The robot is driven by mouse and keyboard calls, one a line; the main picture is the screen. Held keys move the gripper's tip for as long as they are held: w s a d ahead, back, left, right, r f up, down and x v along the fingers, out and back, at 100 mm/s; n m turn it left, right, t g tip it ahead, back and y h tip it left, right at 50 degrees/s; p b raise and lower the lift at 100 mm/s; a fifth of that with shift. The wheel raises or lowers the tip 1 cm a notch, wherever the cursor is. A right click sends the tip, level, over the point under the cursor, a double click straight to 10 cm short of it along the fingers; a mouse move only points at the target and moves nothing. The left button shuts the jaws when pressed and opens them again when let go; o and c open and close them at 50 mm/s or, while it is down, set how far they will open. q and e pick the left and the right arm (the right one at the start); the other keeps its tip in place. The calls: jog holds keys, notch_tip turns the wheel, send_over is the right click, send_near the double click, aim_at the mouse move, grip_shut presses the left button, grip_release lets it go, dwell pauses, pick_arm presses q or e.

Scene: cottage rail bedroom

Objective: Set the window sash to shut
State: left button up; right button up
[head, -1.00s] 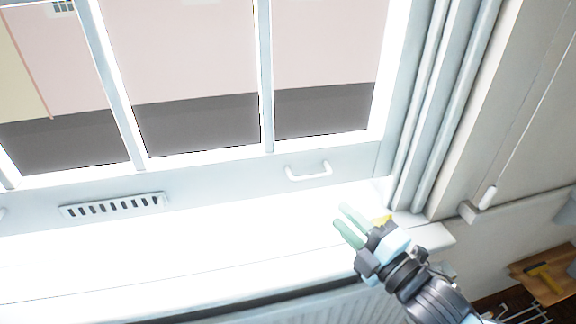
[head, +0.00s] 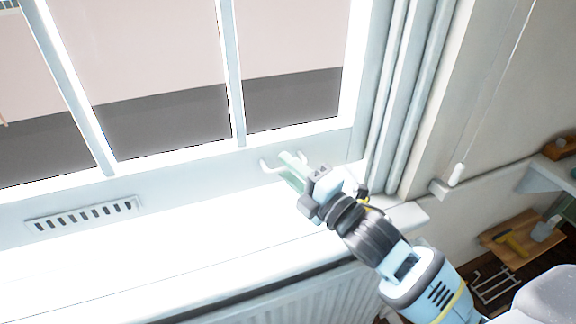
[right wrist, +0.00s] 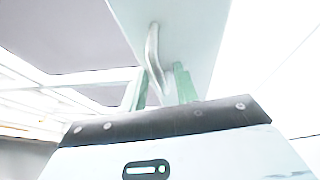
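The white window sash (head: 200,172) fills the upper left of the head view, with a pale lift handle (head: 265,166) on its bottom rail. Glare on the sill hides whether a gap lies below the rail. My right gripper (head: 289,170) is at the handle, its green fingers overlapping the handle's middle. In the right wrist view the handle (right wrist: 153,45) runs down between the two fingers of my right gripper (right wrist: 160,82). The fingers stand apart, with space visible beside the handle. My left gripper is not in view.
The bright sill (head: 130,268) lies below the sash, above a radiator (head: 300,298). A slotted vent (head: 84,215) is left of the handle. A pull cord (head: 458,174) hangs at the right. A small wooden table (head: 508,240) stands at the lower right.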

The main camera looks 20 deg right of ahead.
aim_at(273, 176)
jog(key=shift+w+a, duration=0.25)
jog(key=shift+w, duration=0.25)
grip_shut()
notch_tip(273, 176, down, 5)
jog(key=shift+s+f+b, duration=0.1)
jog(key=shift+f+b, duration=0.1)
jog(key=shift+b, duration=0.6)
jog(key=shift+r, duration=0.35)
grip_release()
jog(key=shift+r, duration=0.3)
